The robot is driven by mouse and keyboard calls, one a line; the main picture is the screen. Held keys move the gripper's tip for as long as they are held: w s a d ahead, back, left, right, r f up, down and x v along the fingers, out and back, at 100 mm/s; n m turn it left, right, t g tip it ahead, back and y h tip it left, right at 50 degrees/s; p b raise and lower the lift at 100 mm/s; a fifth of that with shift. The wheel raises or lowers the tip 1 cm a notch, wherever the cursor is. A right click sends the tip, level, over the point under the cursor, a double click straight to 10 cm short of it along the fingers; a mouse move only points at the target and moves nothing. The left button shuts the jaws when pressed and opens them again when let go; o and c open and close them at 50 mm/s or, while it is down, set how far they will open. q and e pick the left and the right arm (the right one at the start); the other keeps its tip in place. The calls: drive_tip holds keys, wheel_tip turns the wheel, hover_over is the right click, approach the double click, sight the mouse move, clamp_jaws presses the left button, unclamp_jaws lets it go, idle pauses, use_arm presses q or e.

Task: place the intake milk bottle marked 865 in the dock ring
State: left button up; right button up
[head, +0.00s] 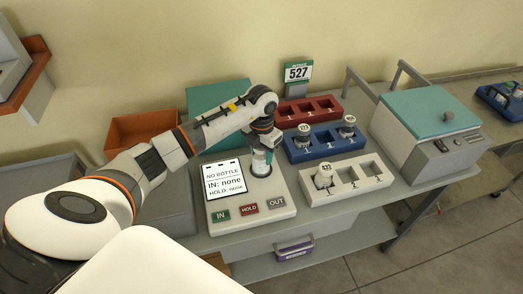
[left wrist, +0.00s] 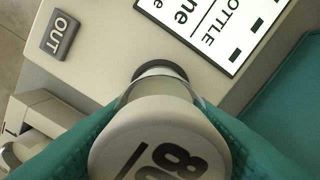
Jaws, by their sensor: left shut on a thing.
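My left gripper (head: 264,146) is shut on a white-capped bottle (head: 259,162) over the dock, the grey console with a screen (head: 223,181). In the left wrist view the bottle's cap (left wrist: 150,140) fills the lower middle between the teal fingers. Its mark is cut off; an 8 shows, the rest is unclear. The dark dock ring (left wrist: 160,70) shows just beyond the bottle, which hides part of it. I cannot tell whether the bottle's base is inside the ring or above it. The screen reads NO BOTTLE, IN: none, HOLD: none. My right gripper is not in view.
Right of the dock are a red rack (head: 307,111), a blue rack (head: 327,146) with two bottles and a white rack (head: 354,184) with one bottle. A teal-lidded machine (head: 430,125) stands further right. A 527 sign (head: 297,73) is behind. IN, HOLD and OUT buttons line the dock's front.

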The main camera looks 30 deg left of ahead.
use_arm(q)
drive_tip(key=shift+f, duration=0.3)
drive_tip(key=o, duration=1)
drive_tip(key=shift+o, duration=0.2)
drive_tip(key=shift+r, duration=0.3)
wheel_tip(320, 180, up, 11)
drive_tip(key=b, duration=0.3)
drive_tip(key=shift+f+b, duration=0.2)
drive_tip(key=shift+b, duration=0.1)
drive_tip(key=shift+r, duration=0.55)
